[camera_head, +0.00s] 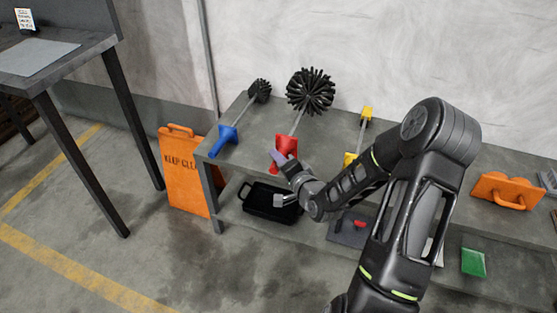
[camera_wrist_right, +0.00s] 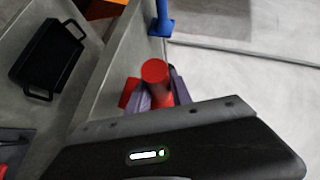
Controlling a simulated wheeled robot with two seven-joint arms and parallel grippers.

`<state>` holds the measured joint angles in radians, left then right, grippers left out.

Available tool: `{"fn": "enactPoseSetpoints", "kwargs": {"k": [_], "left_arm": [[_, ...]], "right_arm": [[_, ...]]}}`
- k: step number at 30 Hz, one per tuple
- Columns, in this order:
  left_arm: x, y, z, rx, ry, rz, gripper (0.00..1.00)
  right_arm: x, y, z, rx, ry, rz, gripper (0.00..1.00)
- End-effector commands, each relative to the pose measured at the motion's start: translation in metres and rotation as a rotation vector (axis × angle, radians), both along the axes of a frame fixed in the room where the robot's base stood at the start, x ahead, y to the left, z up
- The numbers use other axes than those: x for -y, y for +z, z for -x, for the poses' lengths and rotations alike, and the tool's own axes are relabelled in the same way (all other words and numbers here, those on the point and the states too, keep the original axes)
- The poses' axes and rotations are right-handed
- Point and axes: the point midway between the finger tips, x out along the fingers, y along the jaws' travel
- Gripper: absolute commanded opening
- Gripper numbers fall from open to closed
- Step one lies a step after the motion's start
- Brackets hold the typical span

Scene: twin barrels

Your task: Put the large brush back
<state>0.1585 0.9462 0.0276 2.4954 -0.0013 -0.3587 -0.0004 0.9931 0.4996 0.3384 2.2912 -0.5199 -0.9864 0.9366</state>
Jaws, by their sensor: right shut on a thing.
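The large brush has a round black bristle head (camera_head: 311,91), a thin grey shaft and a red handle (camera_head: 287,146). My right gripper (camera_head: 281,157) is shut on the red handle at the near edge of the shelf top. The brush lies tilted with its head toward the wall. In the right wrist view, the red handle (camera_wrist_right: 155,72) shows between the two fingers, its round end facing the camera. The head is hidden there. My left gripper is not in view.
A smaller brush with a blue handle (camera_head: 225,137) lies left on the shelf top (camera_head: 255,145). A yellow-handled tool (camera_head: 366,114) is to the right, partly behind my arm. A black tray (camera_head: 262,204) sits on the lower shelf. An orange sign (camera_head: 183,175) stands at the left end.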

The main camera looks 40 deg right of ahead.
Motion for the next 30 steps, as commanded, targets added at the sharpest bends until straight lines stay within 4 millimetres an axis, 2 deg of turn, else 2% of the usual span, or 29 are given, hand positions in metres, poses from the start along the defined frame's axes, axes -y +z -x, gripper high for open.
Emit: {"fn": "enactPoseSetpoints", "kwargs": {"k": [29, 30], "left_arm": [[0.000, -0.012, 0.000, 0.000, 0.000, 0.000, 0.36], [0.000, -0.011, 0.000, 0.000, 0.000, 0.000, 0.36]], "right_arm": [[0.000, -0.012, -0.001, 0.005, 0.001, 0.005, 0.00], [0.000, -0.012, -0.001, 0.005, 0.001, 0.005, 0.28]]}}
